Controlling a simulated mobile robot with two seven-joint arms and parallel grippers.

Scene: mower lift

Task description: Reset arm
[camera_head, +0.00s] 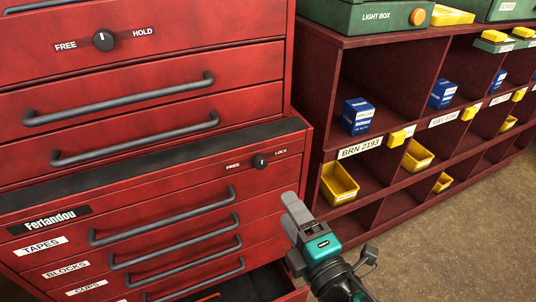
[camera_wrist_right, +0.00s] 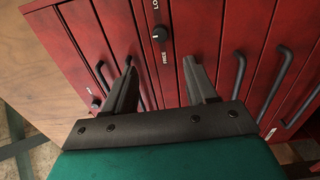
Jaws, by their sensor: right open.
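My right gripper (camera_head: 296,208) is in front of the right part of the red tool cabinet (camera_head: 215,170) in the head view. In the right wrist view its two dark fingers stand apart with nothing between them (camera_wrist_right: 160,75). Past the fingers are the cabinet's drawer fronts, with a black FREE/LOCK knob (camera_wrist_right: 159,34) near the gap. The same knob (camera_head: 260,161) shows in the head view, up and left of the gripper. I cannot tell whether the fingers touch the cabinet. My left gripper is not in view.
A bottom drawer (camera_head: 265,284) stands open below the right arm, with something orange inside. Bar handles (camera_head: 165,217) stick out of the cabinet. A red shelf (camera_head: 384,142) with yellow bins (camera_head: 339,183) and blue boxes (camera_head: 357,116) stands at right. Floor at lower right (camera_head: 470,240) is clear.

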